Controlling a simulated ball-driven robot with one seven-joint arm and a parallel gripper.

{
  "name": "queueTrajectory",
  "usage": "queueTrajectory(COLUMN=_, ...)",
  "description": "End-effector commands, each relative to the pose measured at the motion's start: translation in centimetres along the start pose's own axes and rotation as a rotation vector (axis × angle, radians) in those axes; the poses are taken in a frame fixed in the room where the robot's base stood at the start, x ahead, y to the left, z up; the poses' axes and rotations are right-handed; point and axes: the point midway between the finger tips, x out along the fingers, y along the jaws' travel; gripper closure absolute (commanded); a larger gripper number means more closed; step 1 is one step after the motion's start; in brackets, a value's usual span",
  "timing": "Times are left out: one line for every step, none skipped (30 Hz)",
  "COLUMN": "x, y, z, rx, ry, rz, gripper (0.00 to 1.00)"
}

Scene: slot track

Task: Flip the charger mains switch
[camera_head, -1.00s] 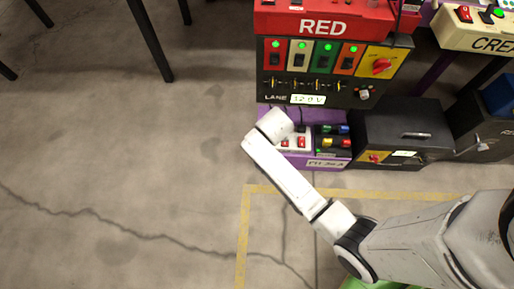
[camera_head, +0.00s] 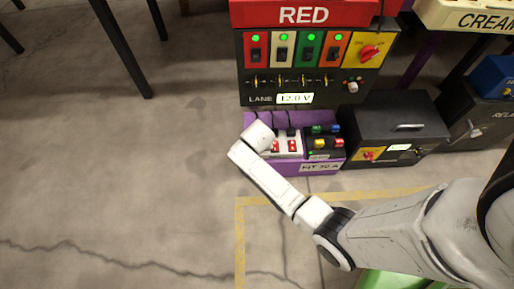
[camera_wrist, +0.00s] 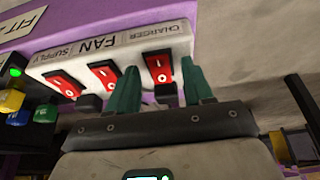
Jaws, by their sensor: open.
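The charger mains switch (camera_wrist: 158,68) is a red rocker at one end of a white switch strip (camera_wrist: 160,38). "CHARGER" is printed beside it, upside down in the wrist view. My gripper (camera_wrist: 161,82) is open, its two green fingers pointing at this switch, one on each side of it. I cannot tell whether a finger touches it. The fan switch (camera_wrist: 103,76) and supply switch (camera_wrist: 64,83) are the other red rockers. In the head view two red rockers show on the strip (camera_head: 290,134); my arm's end hides its left part and my fingers.
The strip sits on a purple shelf (camera_head: 320,167) beside a black box with coloured buttons (camera_head: 325,151). Above is the RED lane panel (camera_head: 289,98). A black case (camera_head: 395,127) stands to the right. The floor (camera_head: 120,170) at left is clear.

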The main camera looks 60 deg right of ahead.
Motion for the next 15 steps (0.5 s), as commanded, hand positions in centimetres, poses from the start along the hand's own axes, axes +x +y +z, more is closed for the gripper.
queueTrajectory(x=0.13, y=-0.01, z=-0.02, rx=0.000, ry=0.000, rz=0.000, gripper=0.49)
queueTrajectory(x=0.14, y=-0.01, z=-0.03, rx=0.000, ry=0.000, rz=0.000, gripper=0.49)
queueTrajectory(x=0.13, y=-0.01, z=-0.05, rx=0.000, ry=0.001, rz=0.000, gripper=0.49)
queueTrajectory(x=0.12, y=-0.01, z=-0.05, rx=0.000, ry=0.001, rz=0.000, gripper=0.49)
queueTrajectory(x=0.10, y=-0.01, z=-0.06, rx=0.000, ry=0.001, rz=0.000, gripper=0.49)
queueTrajectory(x=0.09, y=-0.01, z=-0.06, rx=0.000, ry=0.001, rz=0.000, gripper=0.49)
queueTrajectory(x=0.09, y=-0.01, z=-0.06, rx=0.000, ry=0.001, rz=-0.001, gripper=0.49)
queueTrajectory(x=0.09, y=-0.01, z=-0.06, rx=0.000, ry=0.001, rz=0.000, gripper=0.49)
queueTrajectory(x=0.09, y=-0.01, z=-0.06, rx=0.000, ry=0.001, rz=0.000, gripper=0.52)
queueTrajectory(x=0.09, y=-0.01, z=-0.06, rx=0.000, ry=0.001, rz=0.000, gripper=0.55)
queueTrajectory(x=0.08, y=-0.01, z=-0.06, rx=0.000, ry=0.001, rz=0.000, gripper=0.58)
queueTrajectory(x=0.08, y=-0.01, z=-0.06, rx=0.000, ry=0.001, rz=-0.001, gripper=0.61)
queueTrajectory(x=0.08, y=-0.01, z=-0.05, rx=0.000, ry=0.001, rz=0.000, gripper=0.64)
queueTrajectory(x=0.08, y=-0.01, z=-0.06, rx=0.000, ry=0.001, rz=-0.001, gripper=0.67)
queueTrajectory(x=0.08, y=-0.01, z=-0.05, rx=0.000, ry=0.001, rz=0.000, gripper=0.71)
